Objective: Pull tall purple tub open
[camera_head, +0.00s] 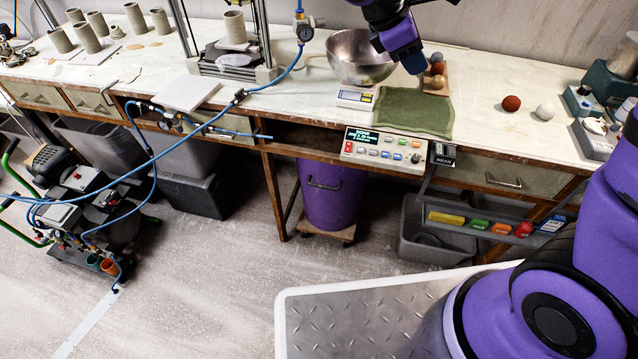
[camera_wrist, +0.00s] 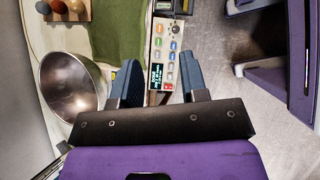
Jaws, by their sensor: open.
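The tall purple tub (camera_head: 332,200) stands under the bench, on a low wooden dolly (camera_head: 327,232). A dark curved handle (camera_head: 323,186) shows on its front. Its top is hidden beneath the bench edge. My gripper (camera_head: 413,64) is above the bench top, just right of the steel bowl, well up and to the right of the tub. In the wrist view, my gripper (camera_wrist: 160,66) has its two fingers spread apart with nothing held between them. I cannot make out the tub in the wrist view.
A control panel (camera_head: 386,151) juts from the bench edge above and right of the tub. A steel bowl (camera_head: 360,58) and green cloth (camera_head: 414,112) lie near my gripper. Grey bins (camera_head: 192,190) stand left of the tub. The floor in front (camera_head: 235,265) is clear.

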